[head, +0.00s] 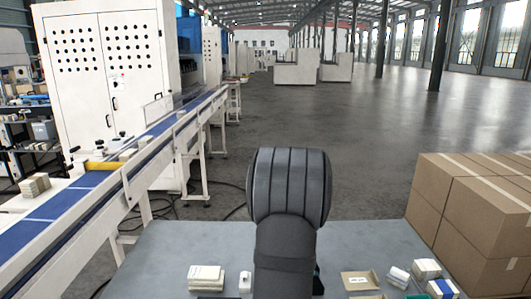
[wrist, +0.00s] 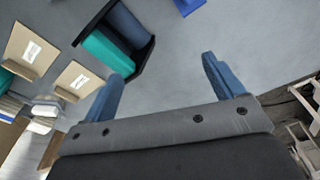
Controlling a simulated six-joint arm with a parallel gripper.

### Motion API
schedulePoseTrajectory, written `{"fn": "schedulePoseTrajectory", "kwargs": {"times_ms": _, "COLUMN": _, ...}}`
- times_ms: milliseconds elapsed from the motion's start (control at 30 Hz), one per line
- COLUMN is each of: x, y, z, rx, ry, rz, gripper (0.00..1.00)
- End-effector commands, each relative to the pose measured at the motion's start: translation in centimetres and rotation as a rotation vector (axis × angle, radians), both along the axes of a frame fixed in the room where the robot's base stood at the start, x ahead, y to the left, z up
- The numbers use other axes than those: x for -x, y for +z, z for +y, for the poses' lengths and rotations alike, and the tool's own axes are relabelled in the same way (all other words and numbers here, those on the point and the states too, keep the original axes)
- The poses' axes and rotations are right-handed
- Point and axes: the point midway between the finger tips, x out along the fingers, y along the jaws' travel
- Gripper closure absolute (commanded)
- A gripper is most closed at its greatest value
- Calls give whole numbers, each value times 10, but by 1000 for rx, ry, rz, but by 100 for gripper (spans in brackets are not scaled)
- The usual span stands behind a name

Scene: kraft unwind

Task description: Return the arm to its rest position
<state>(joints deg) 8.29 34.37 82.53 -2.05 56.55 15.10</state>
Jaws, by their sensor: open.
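My arm (head: 288,195) stands raised at the middle of the grey table in the head view, with a rounded dark link at its top. My gripper (wrist: 160,75) shows in the wrist view. Its two blue-grey fingers are wide apart, and nothing is between them. It hangs above the grey table (wrist: 185,60). A black holder (wrist: 143,62) with teal and dark blue items lies beyond the left finger, apart from it. In the head view the gripper itself is hidden behind my arm.
Kraft envelopes (head: 360,280) and small stacks (head: 427,268) lie right of my arm. Cream stacked cards (head: 205,277) lie left. Cardboard boxes (head: 480,215) stand at the right edge. A blue-belted conveyor (head: 75,208) runs along the left.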

Motion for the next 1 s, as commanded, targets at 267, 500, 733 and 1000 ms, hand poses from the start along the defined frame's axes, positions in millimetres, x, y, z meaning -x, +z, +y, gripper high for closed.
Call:
{"fn": "schedulePoseTrajectory", "kwargs": {"times_ms": 267, "x": 3, "y": -2, "z": 49, "rx": 0, "ry": 49, "rz": -2, "gripper": 13}}
{"fn": "schedulePoseTrajectory", "kwargs": {"times_ms": 500, "x": 4, "y": -2, "z": 65, "rx": 0, "ry": 65, "rz": -3, "gripper": 13}}
{"fn": "schedulePoseTrajectory", "kwargs": {"times_ms": 733, "x": 5, "y": -2, "z": 66, "rx": 0, "ry": 67, "rz": -2, "gripper": 13}}
{"fn": "schedulePoseTrajectory", "kwargs": {"times_ms": 1000, "x": 4, "y": -2, "z": 58, "rx": 1, "ry": 57, "rz": -2, "gripper": 13}}
